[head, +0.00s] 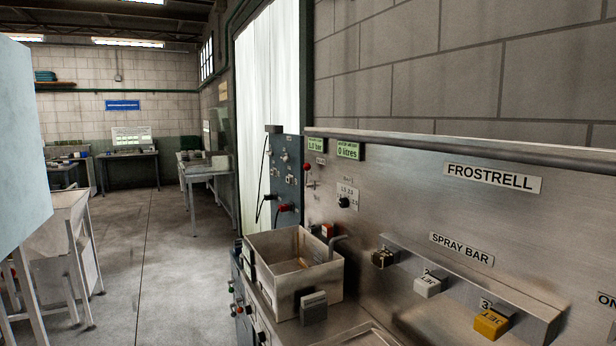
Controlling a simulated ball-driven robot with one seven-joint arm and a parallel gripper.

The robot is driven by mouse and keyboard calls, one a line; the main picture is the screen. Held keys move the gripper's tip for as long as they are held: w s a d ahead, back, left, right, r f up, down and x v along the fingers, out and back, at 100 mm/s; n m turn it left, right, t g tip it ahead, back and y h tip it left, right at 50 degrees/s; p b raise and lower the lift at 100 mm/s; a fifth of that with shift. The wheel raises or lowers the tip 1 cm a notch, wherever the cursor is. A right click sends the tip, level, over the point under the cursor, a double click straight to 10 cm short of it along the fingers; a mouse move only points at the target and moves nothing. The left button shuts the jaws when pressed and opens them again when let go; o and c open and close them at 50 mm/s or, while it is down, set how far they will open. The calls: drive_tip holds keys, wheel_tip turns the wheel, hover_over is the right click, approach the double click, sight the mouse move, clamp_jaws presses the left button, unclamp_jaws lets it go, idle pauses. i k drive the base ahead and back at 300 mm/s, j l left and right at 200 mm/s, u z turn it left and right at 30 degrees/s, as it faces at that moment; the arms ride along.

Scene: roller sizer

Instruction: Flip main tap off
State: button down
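No label reading main tap is legible. A small lever with a red ball knob (307,168) stands out from the steel panel (400,180), below two green displays; its handle appears to point up. A dark grey panel (287,160) to its left carries a red handle (285,207) and several small knobs. I cannot tell which of these is the main tap. My gripper is not in view.
A ledge (470,275) holds several numbered blocks under the SPRAY BAR sign (461,249). A pale blue surface (20,145) blocks the left edge. Open floor (150,240) lies left of the bench.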

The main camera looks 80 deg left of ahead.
sight(307, 167)
drive_tip(key=u, duration=2.05)
drive_tip(key=i+j, duration=0.25)
drive_tip(key=i+j+z, duration=0.1)
drive_tip(key=i+j, duration=0.2)
drive_tip(key=i+j+z, duration=0.1)
drive_tip(key=i+j, duration=0.15)
drive_tip(key=j, duration=0.2)
drive_tip(key=i+j, duration=0.25)
drive_tip(key=i+j+z, duration=0.1)
drive_tip(key=i+j, duration=0.15)
drive_tip(key=j, duration=0.25)
drive_tip(key=i+j, duration=0.25)
drive_tip(key=j, duration=0.15)
drive_tip(key=i+j+z, duration=0.15)
drive_tip(key=i+j, duration=0.1)
drive_tip(key=j, duration=0.1)
